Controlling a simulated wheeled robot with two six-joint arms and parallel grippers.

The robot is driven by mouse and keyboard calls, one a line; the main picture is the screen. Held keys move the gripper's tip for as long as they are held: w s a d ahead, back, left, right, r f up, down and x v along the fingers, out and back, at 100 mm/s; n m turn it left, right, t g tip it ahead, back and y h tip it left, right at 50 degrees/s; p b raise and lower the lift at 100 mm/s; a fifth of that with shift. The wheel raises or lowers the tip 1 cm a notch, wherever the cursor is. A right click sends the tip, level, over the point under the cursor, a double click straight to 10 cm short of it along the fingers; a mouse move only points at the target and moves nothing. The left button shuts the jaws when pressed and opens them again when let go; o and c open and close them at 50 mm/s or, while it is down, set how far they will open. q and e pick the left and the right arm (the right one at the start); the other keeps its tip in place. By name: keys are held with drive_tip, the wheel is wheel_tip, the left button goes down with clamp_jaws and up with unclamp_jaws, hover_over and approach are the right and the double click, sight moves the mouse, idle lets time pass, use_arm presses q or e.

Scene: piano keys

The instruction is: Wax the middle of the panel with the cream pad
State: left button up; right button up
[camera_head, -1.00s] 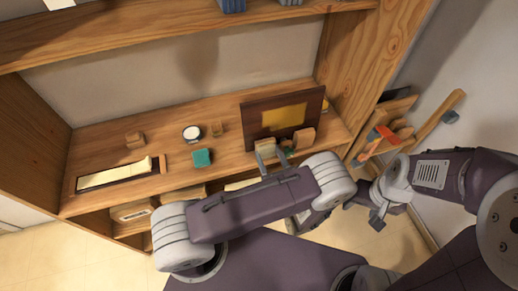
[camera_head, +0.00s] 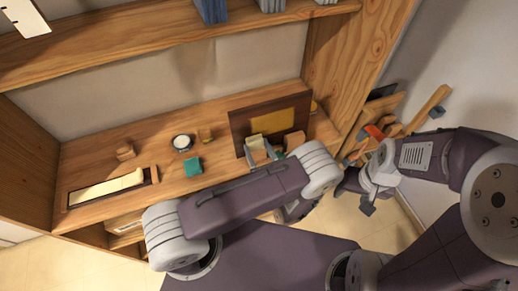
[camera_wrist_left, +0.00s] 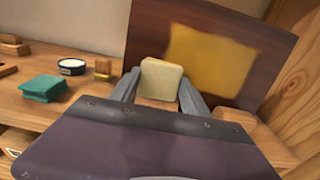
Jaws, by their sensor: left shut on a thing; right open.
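The dark wooden panel (camera_head: 240,122) stands upright at the right of the shelf, with a yellow-gold patch (camera_head: 273,121) in its middle. It also shows in the left wrist view (camera_wrist_left: 150,30), with its patch (camera_wrist_left: 212,60). My left gripper (camera_head: 261,151) is shut on the cream pad (camera_head: 256,141). In the left wrist view the pad (camera_wrist_left: 161,80) sits between the fingers, in front of the panel and left of the patch. I cannot tell whether it touches the panel. My right gripper (camera_head: 366,197) is open and empty, right of the shelf and low down.
A dark tray with a pale strip (camera_head: 108,187) lies at the left. A rack with wooden tools (camera_head: 385,125) is at the right.

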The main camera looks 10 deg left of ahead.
sight(263, 143)
use_arm(q)
drive_tip(key=shift+w+a, duration=0.15)
drive_tip(key=shift+w, duration=0.1)
drive_tip(key=shift+s+r, duration=0.15)
drive_tip(key=shift+s, duration=0.3)
drive_tip(key=shift+w, duration=0.35)
drive_tip(key=shift+w+a, duration=0.1)
drive_tip(key=shift+w+a+f, duration=0.2)
drive_tip(key=shift+w+a, duration=0.15)
drive_tip(key=shift+w, duration=0.2)
drive_tip(key=shift+w+d+f+b, duration=0.1)
drive_tip(key=shift+w+d+b, duration=0.3)
drive_tip(key=shift+d, duration=0.25)
drive_tip(key=shift+w+d+b, duration=0.35)
drive_tip(key=shift+d, duration=0.25)
drive_tip(key=shift+w+d, duration=0.2)
drive_tip(key=shift+d, duration=0.15)
